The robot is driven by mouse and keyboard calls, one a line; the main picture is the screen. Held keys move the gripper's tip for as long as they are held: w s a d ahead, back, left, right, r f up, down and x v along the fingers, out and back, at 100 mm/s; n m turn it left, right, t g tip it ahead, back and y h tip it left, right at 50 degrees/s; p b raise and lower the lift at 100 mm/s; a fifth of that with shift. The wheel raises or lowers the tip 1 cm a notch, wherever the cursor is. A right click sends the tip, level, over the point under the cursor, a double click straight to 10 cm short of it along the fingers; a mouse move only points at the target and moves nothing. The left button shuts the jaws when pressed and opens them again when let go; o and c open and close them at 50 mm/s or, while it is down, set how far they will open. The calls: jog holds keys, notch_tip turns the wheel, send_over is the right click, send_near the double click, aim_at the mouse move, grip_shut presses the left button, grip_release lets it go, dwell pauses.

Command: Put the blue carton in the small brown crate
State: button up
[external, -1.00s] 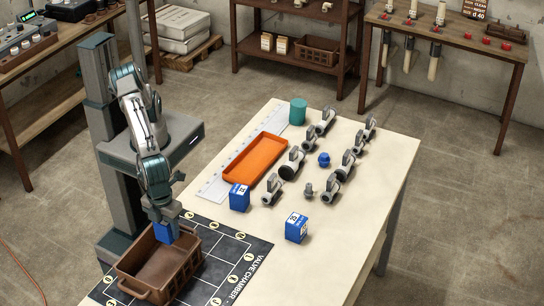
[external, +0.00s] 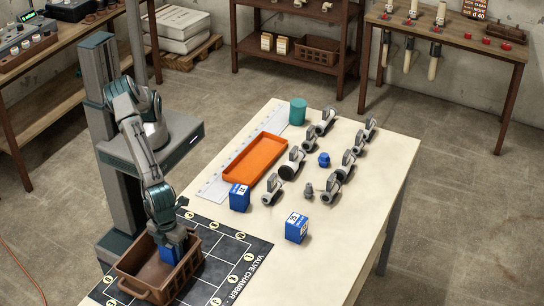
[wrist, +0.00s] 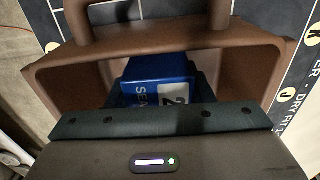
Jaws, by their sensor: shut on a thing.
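A blue carton (external: 171,251) with a white label is held by my gripper (external: 166,238). It is low inside the small brown crate (external: 148,288), towards the crate's far right end. The wrist view shows the carton (wrist: 157,70) between the crate's walls, with the crate's rim (wrist: 180,37) around it. My gripper is shut on the carton; its fingertips are mostly hidden. I cannot tell whether the carton touches the crate floor. Two other blue cartons stand on the table, one beside the orange tray (external: 240,197) and one nearer the front (external: 297,228).
The crate stands on a dark marked mat (external: 232,262). An orange tray (external: 256,158), a teal cylinder (external: 298,111) and several grey valve fittings (external: 292,161) stand farther back on the table. The table's right front part is clear.

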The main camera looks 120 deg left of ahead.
jog(key=o, duration=1)
jog(key=shift+c, duration=0.2)
